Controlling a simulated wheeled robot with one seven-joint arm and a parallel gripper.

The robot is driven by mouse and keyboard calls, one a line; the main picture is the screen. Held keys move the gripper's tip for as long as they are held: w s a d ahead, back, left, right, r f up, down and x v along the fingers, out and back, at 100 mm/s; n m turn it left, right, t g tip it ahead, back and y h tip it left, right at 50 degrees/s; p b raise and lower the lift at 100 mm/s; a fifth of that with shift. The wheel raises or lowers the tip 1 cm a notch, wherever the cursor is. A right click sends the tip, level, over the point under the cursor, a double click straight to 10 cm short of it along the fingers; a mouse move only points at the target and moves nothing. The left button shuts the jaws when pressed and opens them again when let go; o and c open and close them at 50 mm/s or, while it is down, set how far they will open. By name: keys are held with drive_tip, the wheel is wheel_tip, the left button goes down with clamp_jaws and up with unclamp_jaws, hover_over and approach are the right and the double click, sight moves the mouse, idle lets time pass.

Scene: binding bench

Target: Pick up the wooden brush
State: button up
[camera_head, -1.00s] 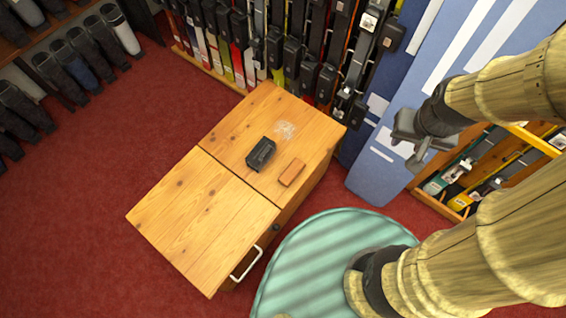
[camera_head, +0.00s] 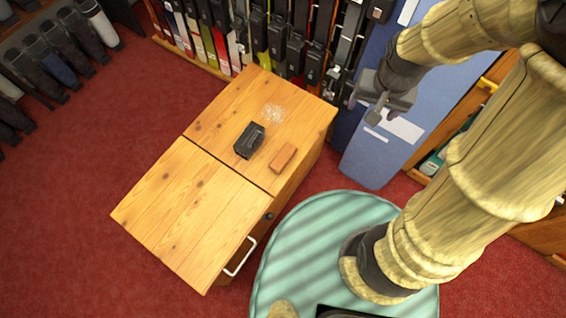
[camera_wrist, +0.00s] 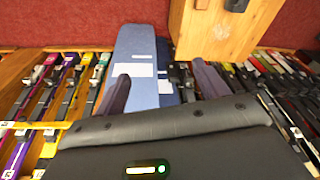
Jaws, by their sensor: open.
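A small orange-brown wooden block (camera_head: 283,157), which looks like the wooden brush, lies flat on the wooden bench top (camera_head: 225,105) near its right edge. Any bristles are not visible. My gripper (camera_head: 364,107) is open and empty, up and to the right of the brush, well apart from it. In the wrist view its two dark fingers (camera_wrist: 160,85) are spread with nothing between them. The brush does not show in the wrist view.
A black box-like object (camera_head: 249,140) lies just left of the brush. A pale scuffed patch (camera_head: 272,113) is behind it. A blue panel (camera_head: 362,158) and racks of hanging gear (camera_head: 290,45) stand behind the bench. The bench's front half (camera_head: 185,210) is clear.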

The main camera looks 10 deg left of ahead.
drive_tip(key=w+a+f+m+g+b, duration=0.1)
drive_tip(key=w+a+f+b, duration=0.1)
drive_tip(key=a+f+b, duration=0.45)
drive_tip(key=w+a+f+m+b, duration=0.15)
drive_tip(key=a+f+b, duration=0.25)
drive_tip(key=f, duration=0.6)
drive_tip(key=g+b, duration=0.1)
drive_tip(key=b, duration=0.8)
hover_over(285, 158)
wheel_tip(285, 158, down, 12)
drive_tip(key=shift+a+f+m+p, duration=0.1)
drive_tip(key=shift+m+p, duration=0.2)
drive_tip(key=shift+m, duration=0.25)
wheel_tip(285, 158, down, 12)
drive_tip(key=b, duration=0.3)
drive_tip(key=shift+r+b, duration=0.2)
drive_tip(key=shift+b, duration=0.2)
drive_tip(key=shift+f, duration=0.3)
